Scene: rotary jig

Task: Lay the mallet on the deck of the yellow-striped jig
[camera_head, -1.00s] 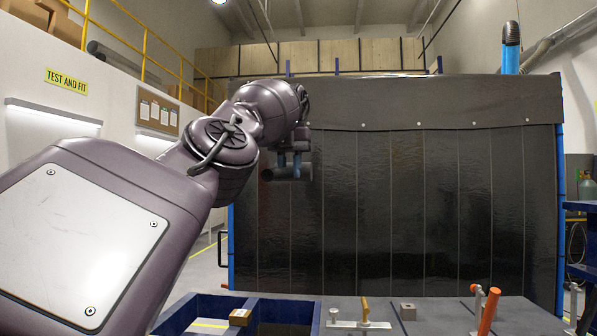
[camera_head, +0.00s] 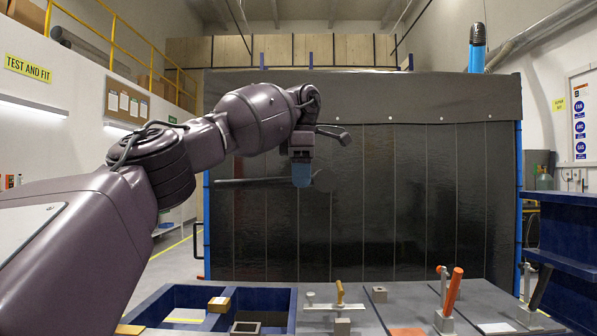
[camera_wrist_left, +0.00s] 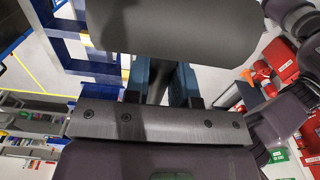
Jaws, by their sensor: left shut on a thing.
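My left gripper (camera_head: 301,180) is high above the workbench, in front of the dark curtain, with its fingers pointing down. It is shut on the dark mallet (camera_head: 322,181), which lies level across the fingers. The mallet's thin handle (camera_head: 245,183) reaches left and its round end is on the right. In the left wrist view the large grey mallet part (camera_wrist_left: 180,30) fills the top, beyond the blue fingers (camera_wrist_left: 165,85). I cannot make out a yellow-striped jig in either view. My right gripper is not in view.
The grey bench (camera_head: 385,318) carries a clamp with a tan handle (camera_head: 340,292), a small grey block (camera_head: 379,294) and a clamp with an orange handle (camera_head: 453,291).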

